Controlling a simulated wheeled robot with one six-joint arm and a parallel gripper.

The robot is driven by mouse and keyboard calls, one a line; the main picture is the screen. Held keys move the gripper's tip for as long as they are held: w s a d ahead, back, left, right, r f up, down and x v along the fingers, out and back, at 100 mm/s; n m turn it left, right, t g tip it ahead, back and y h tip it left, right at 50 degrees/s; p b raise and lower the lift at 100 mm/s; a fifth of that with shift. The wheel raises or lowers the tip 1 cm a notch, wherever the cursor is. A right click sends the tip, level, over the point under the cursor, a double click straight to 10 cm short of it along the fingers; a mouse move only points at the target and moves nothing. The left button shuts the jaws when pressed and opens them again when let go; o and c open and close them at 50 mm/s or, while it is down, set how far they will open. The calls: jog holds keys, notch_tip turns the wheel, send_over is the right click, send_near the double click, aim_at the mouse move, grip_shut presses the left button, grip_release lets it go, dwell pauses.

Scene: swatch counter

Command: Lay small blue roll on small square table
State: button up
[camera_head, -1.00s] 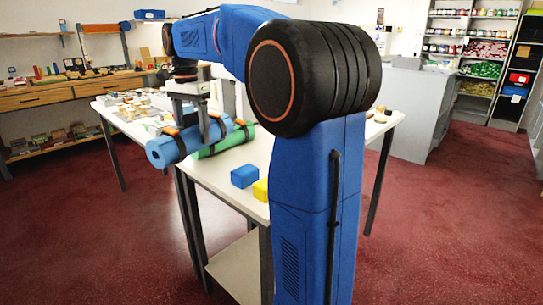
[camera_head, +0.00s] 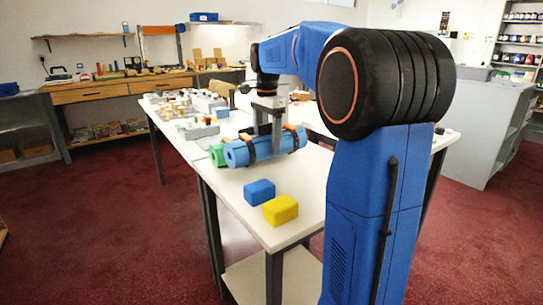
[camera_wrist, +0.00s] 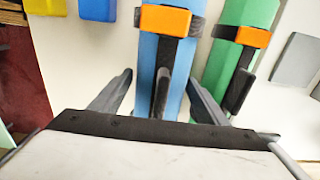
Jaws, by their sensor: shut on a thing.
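The small blue roll (camera_head: 274,145), with dark straps and orange buckles, is gripped by my gripper (camera_head: 266,150) in the head view. In the wrist view the roll (camera_wrist: 163,70) lies between the two fingers of my gripper (camera_wrist: 160,98). A green roll (camera_head: 217,155) is beside and partly behind it; it also shows right of the blue roll in the wrist view (camera_wrist: 237,45). The roll is over the near white-topped table (camera_head: 238,198); whether it touches the top is unclear. I cannot tell which table is the small square one.
A blue block (camera_head: 259,192) and a yellow block (camera_head: 281,210) sit near the table's front edge. Several small items crowd the far end around a grey tray (camera_head: 197,130). A wooden workbench (camera_head: 90,91) stands at the back. Red floor is open at left.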

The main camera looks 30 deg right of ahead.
aim_at(267, 153)
jog(key=shift+a+f, duration=0.1)
jog(key=shift+f, duration=2.35)
jog(key=shift+f, duration=0.1)
jog(key=o, duration=1.2)
notch_tip(267, 153, up, 12)
jog(key=shift+r, duration=0.1)
